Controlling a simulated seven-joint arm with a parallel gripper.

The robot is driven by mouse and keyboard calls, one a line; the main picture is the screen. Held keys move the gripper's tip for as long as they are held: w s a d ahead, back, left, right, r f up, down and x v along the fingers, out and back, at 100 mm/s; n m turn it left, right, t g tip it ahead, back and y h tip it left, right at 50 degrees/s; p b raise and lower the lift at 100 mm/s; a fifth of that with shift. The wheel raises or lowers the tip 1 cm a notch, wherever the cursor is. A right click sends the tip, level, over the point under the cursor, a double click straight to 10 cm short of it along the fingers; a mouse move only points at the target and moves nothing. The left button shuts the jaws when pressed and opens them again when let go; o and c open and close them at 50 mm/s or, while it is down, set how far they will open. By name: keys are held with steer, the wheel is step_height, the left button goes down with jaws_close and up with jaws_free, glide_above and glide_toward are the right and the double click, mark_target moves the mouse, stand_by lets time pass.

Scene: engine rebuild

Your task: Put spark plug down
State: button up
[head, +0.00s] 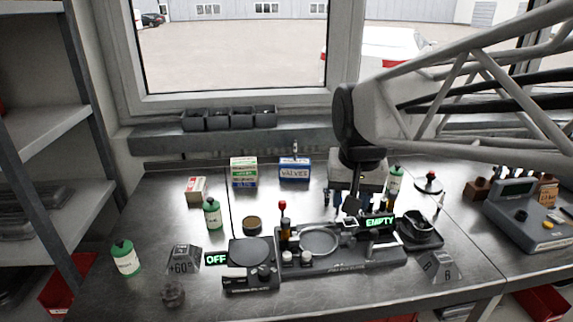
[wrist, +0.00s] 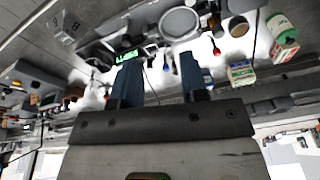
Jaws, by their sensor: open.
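My gripper (head: 352,203) hangs over the back of the dark engine fixture (head: 345,258) on the metal bench, near the green EMPTY sign (head: 380,221). In the wrist view its two blue fingers (wrist: 160,72) are apart, with no part clearly held between them. I cannot pick out the spark plug with certainty. Small parts behind and below the fingers are partly hidden by the gripper and too small to tell. The fixture has a round ring (head: 319,240) in its middle.
A VALVES box (head: 295,169) and a green-and-white box (head: 243,171) stand at the back. Green bottles (head: 212,214) (head: 126,258) stand at the left, and another (head: 394,180) close right of my gripper. A dark tray (head: 419,231) is at the right.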

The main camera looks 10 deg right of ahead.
steer(key=s+f+n, duration=0.2)
steer(key=s+f, duration=0.4)
steer(key=s, duration=0.6)
steer(key=shift+s+f, duration=0.2)
steer(key=shift+f, duration=0.1)
